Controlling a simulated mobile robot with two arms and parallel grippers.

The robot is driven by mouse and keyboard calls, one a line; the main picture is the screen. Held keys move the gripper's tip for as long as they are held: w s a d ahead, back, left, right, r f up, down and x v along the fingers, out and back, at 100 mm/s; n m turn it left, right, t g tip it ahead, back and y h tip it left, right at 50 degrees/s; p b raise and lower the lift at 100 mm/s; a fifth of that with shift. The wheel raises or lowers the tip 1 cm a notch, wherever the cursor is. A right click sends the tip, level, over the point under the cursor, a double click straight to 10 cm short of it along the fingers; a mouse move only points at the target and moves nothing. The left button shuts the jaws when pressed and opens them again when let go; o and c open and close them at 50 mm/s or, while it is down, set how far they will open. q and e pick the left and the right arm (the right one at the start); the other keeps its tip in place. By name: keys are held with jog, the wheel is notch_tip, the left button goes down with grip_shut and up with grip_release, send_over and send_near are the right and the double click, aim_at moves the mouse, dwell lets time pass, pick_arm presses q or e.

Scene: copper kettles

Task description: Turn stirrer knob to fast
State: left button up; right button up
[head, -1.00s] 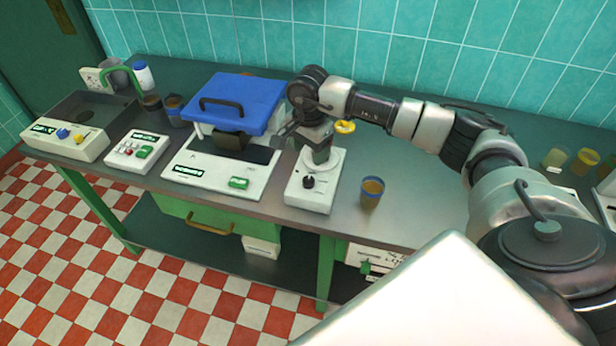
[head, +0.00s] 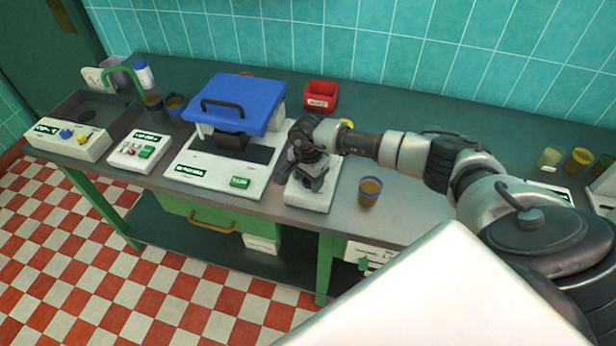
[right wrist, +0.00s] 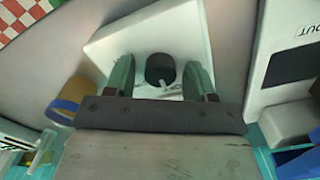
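The stirrer (head: 308,203) is a small white box on the bench. Its dark round knob (right wrist: 161,66) shows in the right wrist view, on the white face of the stirrer (right wrist: 190,30), with a small pale pointer mark beside it. My right gripper (right wrist: 159,78) is open, with one finger on each side of the knob and a gap on both sides. In the head view my right gripper (head: 311,181) is low over the stirrer's front and hides the knob. My left gripper is not in view.
A beaker with brown contents (head: 369,191) stands just right of the stirrer. A white device with a blue lid (head: 236,102) stands close on the left. A red bin (head: 320,96) is behind. The bench's front edge is near the stirrer.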

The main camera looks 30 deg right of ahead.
jog(key=c, duration=0.8)
